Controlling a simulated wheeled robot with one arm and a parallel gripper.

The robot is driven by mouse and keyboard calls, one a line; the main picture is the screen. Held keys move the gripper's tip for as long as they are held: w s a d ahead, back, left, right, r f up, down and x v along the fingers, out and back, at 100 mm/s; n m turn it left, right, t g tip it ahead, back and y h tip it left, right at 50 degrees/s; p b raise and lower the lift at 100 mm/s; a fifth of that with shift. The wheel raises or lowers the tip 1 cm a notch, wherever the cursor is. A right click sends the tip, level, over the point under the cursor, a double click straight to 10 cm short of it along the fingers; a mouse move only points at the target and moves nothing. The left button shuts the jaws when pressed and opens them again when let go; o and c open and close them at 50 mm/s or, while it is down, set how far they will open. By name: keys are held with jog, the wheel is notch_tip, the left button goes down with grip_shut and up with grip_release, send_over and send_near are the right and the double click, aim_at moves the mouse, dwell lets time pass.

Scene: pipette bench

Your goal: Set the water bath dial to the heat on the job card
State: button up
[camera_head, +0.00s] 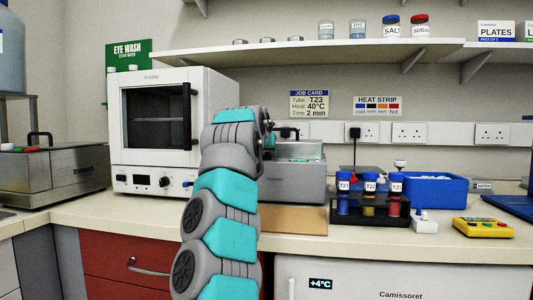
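The job card (309,104) on the back wall reads Tube T23, Heat 40°C, Time 2 min. The fingers are too small and covered to tell open from shut.
The heat strip (378,106) runs from cool to hot. A white oven (159,128) stands left, with another metal box (62,174) beyond it. A black rack (345,219) holds tubes T23, T22 and T21. A blue bin (436,192) and yellow timer (483,228) are right.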

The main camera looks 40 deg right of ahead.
grip_shut()
jog(key=shift+d+r+m+g+p, duration=0.1)
jog(key=shift+r+m+g+p, duration=0.15)
jog(key=shift+m+p, duration=0.2)
jog(key=shift+r+m+g+h+p, duration=0.1)
jog(key=shift+m+g+h+p, duration=0.8)
jog(key=shift+p, duration=0.25)
jog(key=shift+w+g, duration=0.1)
jog(key=shift+g, duration=0.15)
jog(key=shift+w+f+m+g+h+p, duration=0.1)
jog(key=shift+f+m+g+h+p, duration=0.2)
jog(key=shift+m+g, duration=0.6)
jog(key=shift+m, duration=0.25)
jog(key=shift+o, duration=1.9)
grip_release()
jog(key=shift+g, duration=0.3)
jog(key=shift+a, duration=0.25)
jog(key=v, duration=0.7)
jog(key=shift+a+b, duration=0.25)
jog(key=shift+b, duration=0.15)
